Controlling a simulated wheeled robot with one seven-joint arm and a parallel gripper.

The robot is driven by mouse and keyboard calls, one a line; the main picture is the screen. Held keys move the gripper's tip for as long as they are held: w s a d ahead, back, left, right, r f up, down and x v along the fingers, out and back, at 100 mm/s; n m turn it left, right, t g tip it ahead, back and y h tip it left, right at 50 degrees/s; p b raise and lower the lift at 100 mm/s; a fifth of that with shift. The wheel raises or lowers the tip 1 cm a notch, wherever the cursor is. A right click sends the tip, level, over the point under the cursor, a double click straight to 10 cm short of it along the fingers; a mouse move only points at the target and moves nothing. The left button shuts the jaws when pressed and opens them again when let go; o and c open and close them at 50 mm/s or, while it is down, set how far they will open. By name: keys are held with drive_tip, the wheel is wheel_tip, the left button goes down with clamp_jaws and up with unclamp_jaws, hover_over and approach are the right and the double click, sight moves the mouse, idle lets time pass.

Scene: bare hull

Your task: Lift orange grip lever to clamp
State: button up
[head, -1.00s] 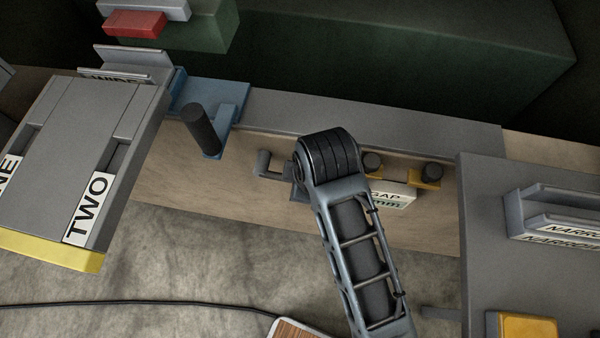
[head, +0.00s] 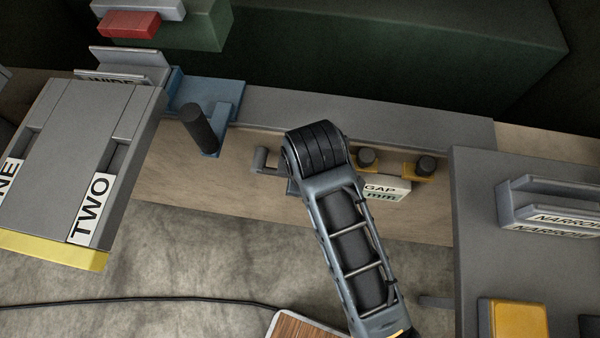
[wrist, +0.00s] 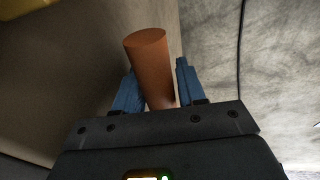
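The orange grip lever (wrist: 150,65) shows in the wrist view as a plain orange-brown cylinder with its round end toward the top of the picture. My gripper (wrist: 160,85) has its two blue fingers on either side of the lever's lower part. The left finger is close against or overlapping the lever; contact is unclear. A narrow gap shows between the lever and the right finger, so the gripper is open around it. In the head view my arm covers this area, and neither the lever nor the fingers can be seen.
In the head view, a wooden board has a dark peg on a blue bracket (head: 200,130), two dark knobs on yellow mounts (head: 419,170) and a GAP label (head: 388,188). Grey panels stand left (head: 75,130) and right (head: 480,250). A black cable (head: 150,304) crosses the floor.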

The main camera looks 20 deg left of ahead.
drive_tip(key=v, duration=0.7)
drive_tip(key=shift+r, duration=0.3)
drive_tip(key=shift+s, duration=0.2)
